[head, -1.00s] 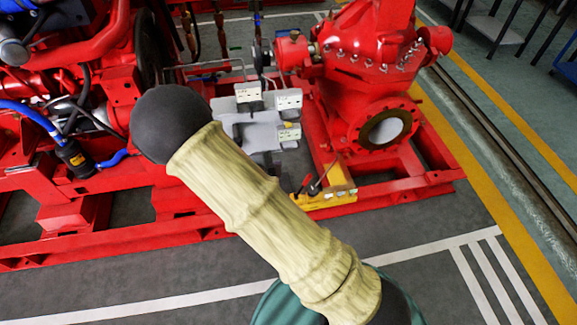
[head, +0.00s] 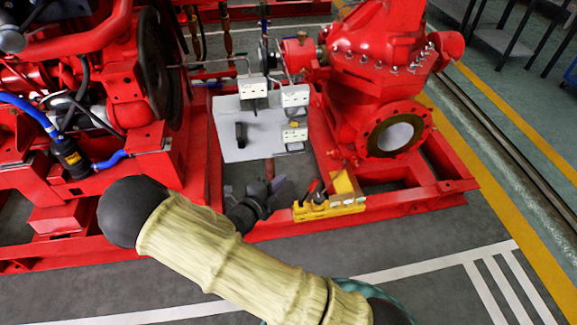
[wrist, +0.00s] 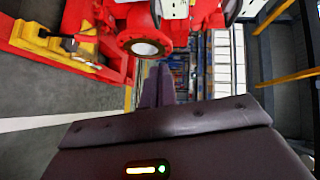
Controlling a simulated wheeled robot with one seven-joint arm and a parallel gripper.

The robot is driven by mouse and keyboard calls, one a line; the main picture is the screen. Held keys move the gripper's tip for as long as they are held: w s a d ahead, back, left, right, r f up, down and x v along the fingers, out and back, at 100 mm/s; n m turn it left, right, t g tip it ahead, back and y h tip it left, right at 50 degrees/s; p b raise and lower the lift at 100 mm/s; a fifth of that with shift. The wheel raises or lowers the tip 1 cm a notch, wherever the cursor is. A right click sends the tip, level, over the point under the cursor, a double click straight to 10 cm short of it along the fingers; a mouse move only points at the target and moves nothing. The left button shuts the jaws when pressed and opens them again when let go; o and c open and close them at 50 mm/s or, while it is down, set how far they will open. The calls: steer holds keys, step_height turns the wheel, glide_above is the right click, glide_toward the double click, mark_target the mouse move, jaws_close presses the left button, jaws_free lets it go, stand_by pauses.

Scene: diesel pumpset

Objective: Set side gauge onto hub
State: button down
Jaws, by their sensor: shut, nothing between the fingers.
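My gripper (head: 279,184) is shut and empty, low in front of the pale plate (head: 228,151) in the head view. Its fingers also show in the wrist view (wrist: 158,82), close together with nothing held. A small dark piece (head: 240,134) lies on the plate. White labelled blocks stand at the plate's back (head: 253,88) and right side (head: 295,96), (head: 294,135). Their labels are too small to read, and I cannot tell which item is the side gauge. The hub area (head: 265,52) lies behind the plate, between engine and pump, and is partly hidden.
A yellow tray (head: 346,208) with tools sits on the red base frame right of my gripper. The red pump (head: 375,65) stands behind it, and the red engine (head: 105,80) is at left. The floor (head: 410,235) in front is clear.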

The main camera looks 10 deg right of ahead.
mark_target(295, 142)
steer(key=w+a+b+x, duration=0.2)
steer(key=b+x, duration=0.1)
steer(key=x, duration=0.9)
steer(key=shift+d+f, duration=0.2)
steer(key=shift+w, duration=0.2)
steer(key=w+b, duration=0.1)
steer(key=w, duration=0.3)
steer(key=shift+w+b, duration=0.3)
steer(key=shift+w, duration=0.05)
steer(key=shift+w+r, duration=0.1)
steer(key=shift+r, duration=0.05)
